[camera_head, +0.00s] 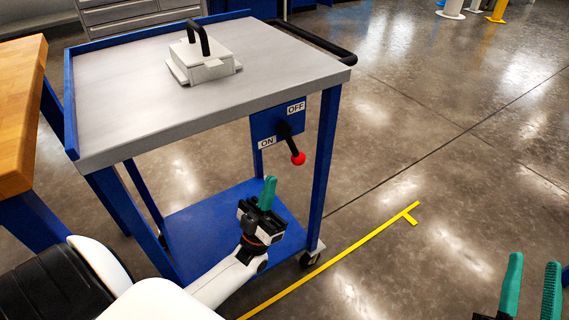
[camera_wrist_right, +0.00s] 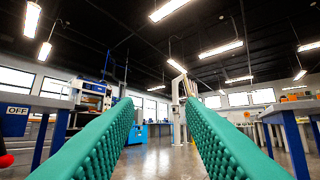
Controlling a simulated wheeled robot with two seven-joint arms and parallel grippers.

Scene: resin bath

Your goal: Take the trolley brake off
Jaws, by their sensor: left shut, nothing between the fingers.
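The blue trolley (camera_head: 310,175) has a grey top and a blue brake plate (camera_head: 259,127) on its side. The plate carries an OFF label (camera_head: 296,107) at upper right and an ON label (camera_head: 267,142) at lower left. The black brake lever with a red knob (camera_head: 298,158) hangs down and slightly right from its pivot. My left gripper (camera_head: 268,190) is shut and empty, below the knob in the picture and apart from it. My right gripper (camera_head: 531,285) is open and empty at the lower right. In the right wrist view, the OFF label (camera_wrist_right: 16,110) and part of the knob (camera_wrist_right: 5,160) show at the left edge.
A light grey block with a black handle (camera_head: 205,65) sits on the trolley top. A black push handle (camera_head: 310,40) runs along its right end. A wooden-topped table (camera_head: 22,110) stands at left. A yellow line (camera_head: 335,252) marks the open floor at right.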

